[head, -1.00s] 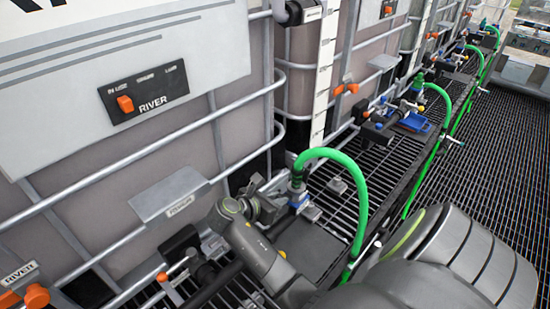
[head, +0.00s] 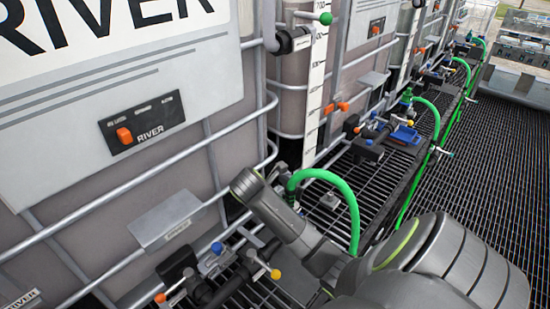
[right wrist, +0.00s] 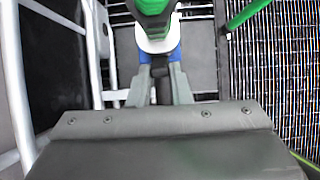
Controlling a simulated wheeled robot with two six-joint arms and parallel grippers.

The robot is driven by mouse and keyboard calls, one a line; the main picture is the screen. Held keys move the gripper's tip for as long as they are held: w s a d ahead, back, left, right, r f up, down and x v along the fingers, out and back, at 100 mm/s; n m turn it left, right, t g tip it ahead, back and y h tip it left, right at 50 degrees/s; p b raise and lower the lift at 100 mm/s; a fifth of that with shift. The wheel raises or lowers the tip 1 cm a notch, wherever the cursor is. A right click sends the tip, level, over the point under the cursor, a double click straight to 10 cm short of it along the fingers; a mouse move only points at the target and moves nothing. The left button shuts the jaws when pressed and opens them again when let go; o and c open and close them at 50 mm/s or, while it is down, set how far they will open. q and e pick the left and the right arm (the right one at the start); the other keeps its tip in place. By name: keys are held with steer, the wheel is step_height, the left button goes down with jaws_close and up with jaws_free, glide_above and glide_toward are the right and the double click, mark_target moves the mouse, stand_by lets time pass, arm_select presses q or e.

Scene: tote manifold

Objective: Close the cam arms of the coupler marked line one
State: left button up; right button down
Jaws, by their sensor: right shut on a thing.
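A coupler with a green top (right wrist: 153,8), a white band and blue parts on both sides stands ahead of my right gripper (right wrist: 161,80) in the right wrist view. The gripper is shut on a narrow dark part of the coupler below the blue parts. I cannot tell whether that part is a cam arm. The cam arms' positions and any line marking are not readable. In the head view the coupler sits at the near end of the green hose (head: 337,180), mostly hidden by my right arm. My left gripper is not in view.
A framed tank with a RIVER panel (head: 143,124) stands at left. Blue- and yellow-knobbed valve handles (head: 275,274) lie below it near my arm. More hoses and a blue-handled valve (head: 405,136) line the tanks farther off. Open grating (head: 485,180) lies at right.

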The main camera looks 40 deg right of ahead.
stand_by(0.6)
steer(key=c, duration=1.3)
jaws_free()
steer(key=shift+d, duration=0.1)
